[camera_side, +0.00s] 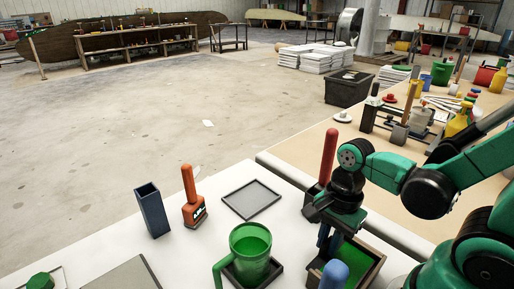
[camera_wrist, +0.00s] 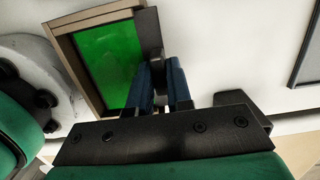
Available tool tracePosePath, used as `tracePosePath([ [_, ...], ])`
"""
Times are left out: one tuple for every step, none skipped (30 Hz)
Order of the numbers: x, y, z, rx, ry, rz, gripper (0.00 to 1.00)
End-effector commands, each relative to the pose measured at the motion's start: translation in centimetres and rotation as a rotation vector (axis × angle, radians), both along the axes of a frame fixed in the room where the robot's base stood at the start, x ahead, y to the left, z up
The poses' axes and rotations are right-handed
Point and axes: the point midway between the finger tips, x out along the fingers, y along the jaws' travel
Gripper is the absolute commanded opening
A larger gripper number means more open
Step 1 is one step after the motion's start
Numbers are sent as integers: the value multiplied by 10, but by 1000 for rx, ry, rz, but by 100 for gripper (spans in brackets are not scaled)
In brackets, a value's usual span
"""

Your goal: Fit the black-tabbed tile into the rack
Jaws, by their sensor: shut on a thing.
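My gripper (camera_side: 328,238) has blue fingers pointing down at the left side of a wooden-rimmed rack (camera_side: 378,250). In the wrist view my gripper (camera_wrist: 158,68) is shut on a black tab (camera_wrist: 152,40) at the rack's edge. A bright green panel (camera_wrist: 105,62) lies inside the rack's rim (camera_wrist: 72,62), beside the tab. It also shows in the side view (camera_side: 362,260). The tab looks like part of the black-tabbed tile, but its join to the green panel is hidden. I cannot tell whether the panel is fully seated.
A blue rounded handle (camera_side: 334,274) stands close in front of the rack. A green mug (camera_side: 250,246) on a dark tray is to the left. A red-handled tool (camera_side: 328,160) stands behind my gripper. An orange-handled tool (camera_side: 192,200), blue-grey box (camera_side: 152,212) and empty grey tray (camera_side: 250,198) are farther left.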

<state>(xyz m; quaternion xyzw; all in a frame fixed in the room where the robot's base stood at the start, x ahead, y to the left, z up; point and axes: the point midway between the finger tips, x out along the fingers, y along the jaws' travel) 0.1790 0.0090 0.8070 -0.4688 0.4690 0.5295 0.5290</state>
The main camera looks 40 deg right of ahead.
Motion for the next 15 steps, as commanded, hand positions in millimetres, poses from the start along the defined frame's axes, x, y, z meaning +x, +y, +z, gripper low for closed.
tracePosePath([
  [-1, 0, 0, 0, 0, 0, 0],
  [-1, 0, 0, 0, 0, 0, 0],
  [-2, 0, 0, 0, 0, 0, 0],
  [-3, 0, 0, 0, 0, 0, 0],
  [-3, 0, 0, 0, 0, 0, 0],
  [-4, 0, 0, 0, 0, 0, 0],
  [-4, 0, 0, 0, 0, 0, 0],
  [-5, 0, 0, 0, 0, 0, 0],
  [-5, 0, 0, 0, 0, 0, 0],
  [-5, 0, 0, 0, 0, 0, 0],
  [-5, 0, 0, 0, 0, 0, 0],
  [-5, 0, 0, 0, 0, 0, 0],
  [-5, 0, 0, 0, 0, 0, 0],
  [-5, 0, 0, 0, 0, 0, 0],
  [-5, 0, 0, 0, 0, 0, 0],
])
